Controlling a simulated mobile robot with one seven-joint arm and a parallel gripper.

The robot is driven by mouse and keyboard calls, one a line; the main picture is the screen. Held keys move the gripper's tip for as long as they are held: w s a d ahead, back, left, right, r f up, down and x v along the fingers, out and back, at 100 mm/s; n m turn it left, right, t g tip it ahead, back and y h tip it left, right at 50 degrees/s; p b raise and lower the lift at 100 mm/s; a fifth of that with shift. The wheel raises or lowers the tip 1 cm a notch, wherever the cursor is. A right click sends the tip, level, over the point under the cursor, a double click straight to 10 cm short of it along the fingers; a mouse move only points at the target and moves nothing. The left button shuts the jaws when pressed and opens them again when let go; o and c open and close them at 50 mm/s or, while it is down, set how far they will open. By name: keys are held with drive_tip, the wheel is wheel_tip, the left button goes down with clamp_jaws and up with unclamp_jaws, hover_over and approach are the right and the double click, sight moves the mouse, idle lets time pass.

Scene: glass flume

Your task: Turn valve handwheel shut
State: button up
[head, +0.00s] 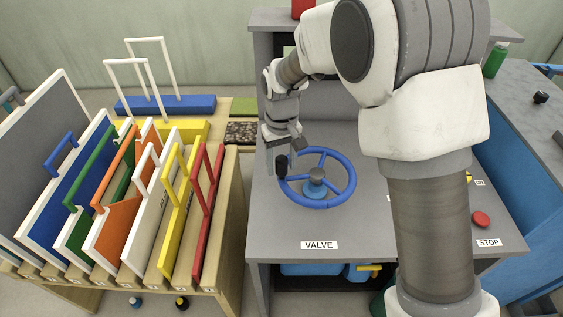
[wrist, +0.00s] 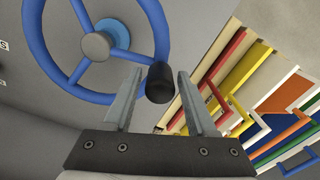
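The blue valve handwheel (head: 348,187) lies on the grey bench behind the VALVE label (head: 319,245). It has a hub (head: 316,178), spokes and a black knob (head: 281,167) on the left of its rim. In the wrist view the knob (wrist: 160,83) shows between and just beyond the fingertips, with the wheel rim (wrist: 160,30) to its left. My gripper (head: 283,150) is above the left side of the wheel, close to the knob. In the wrist view my gripper (wrist: 158,85) has its two fingers apart, with a gap on both sides of the knob. I cannot tell whether the fingers reach down around it.
A wooden rack (head: 215,265) of coloured panels with upright handles stands left of the bench. A red button (head: 480,219) by the STOP label (head: 488,242) is at the bench's right. A blue-sided unit (head: 535,225) stands further right. The bench front around the VALVE label is clear.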

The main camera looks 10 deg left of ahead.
clamp_jaws()
idle(1.2)
